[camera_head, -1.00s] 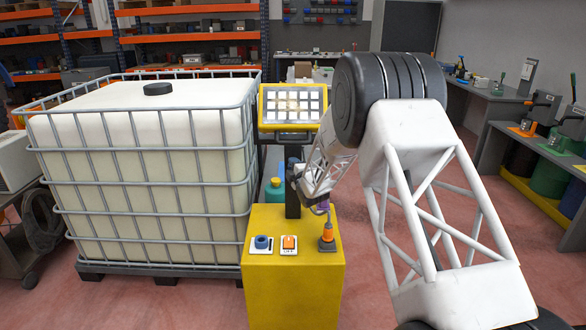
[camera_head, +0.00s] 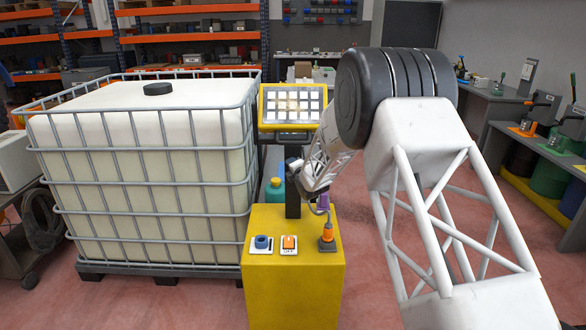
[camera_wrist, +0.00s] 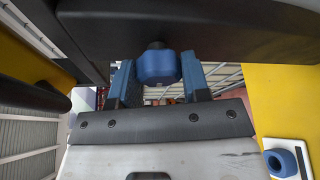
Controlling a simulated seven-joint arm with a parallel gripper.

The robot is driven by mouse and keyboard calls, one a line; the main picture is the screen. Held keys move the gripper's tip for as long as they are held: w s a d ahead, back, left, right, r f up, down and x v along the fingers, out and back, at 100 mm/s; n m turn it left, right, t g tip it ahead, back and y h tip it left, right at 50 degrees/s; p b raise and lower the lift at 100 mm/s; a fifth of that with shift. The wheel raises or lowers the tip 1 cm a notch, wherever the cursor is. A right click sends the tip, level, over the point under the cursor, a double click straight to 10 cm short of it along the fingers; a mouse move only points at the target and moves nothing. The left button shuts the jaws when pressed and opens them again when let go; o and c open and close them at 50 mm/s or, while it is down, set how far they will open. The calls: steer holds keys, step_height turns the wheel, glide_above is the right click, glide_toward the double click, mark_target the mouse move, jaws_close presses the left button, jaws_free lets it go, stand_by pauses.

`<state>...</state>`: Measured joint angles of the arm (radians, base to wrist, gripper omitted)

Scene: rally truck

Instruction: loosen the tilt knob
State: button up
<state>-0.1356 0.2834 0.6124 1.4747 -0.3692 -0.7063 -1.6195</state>
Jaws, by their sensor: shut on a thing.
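The tilt knob (camera_wrist: 157,67) is blue and faceted, on the dark post of the yellow-framed panel (camera_head: 292,104). In the wrist view the two blue fingers of my gripper (camera_wrist: 157,75) stand on either side of it, shut on it. In the head view my gripper (camera_head: 294,168) is at the dark post (camera_head: 293,205), below the panel and above the yellow pedestal (camera_head: 293,280). The knob itself cannot be made out in the head view.
The pedestal top carries a blue round knob (camera_head: 261,243), an orange switch (camera_head: 289,242) and an orange plug (camera_head: 327,236). A large caged white tank (camera_head: 150,150) stands close on the left. A teal bottle (camera_head: 275,190) is behind the pedestal.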

steer(key=o, duration=0.9)
steer(key=shift+o, duration=0.2)
steer(key=v, duration=0.7)
steer(key=shift+s, duration=0.3)
steer(key=shift+d, duration=0.2)
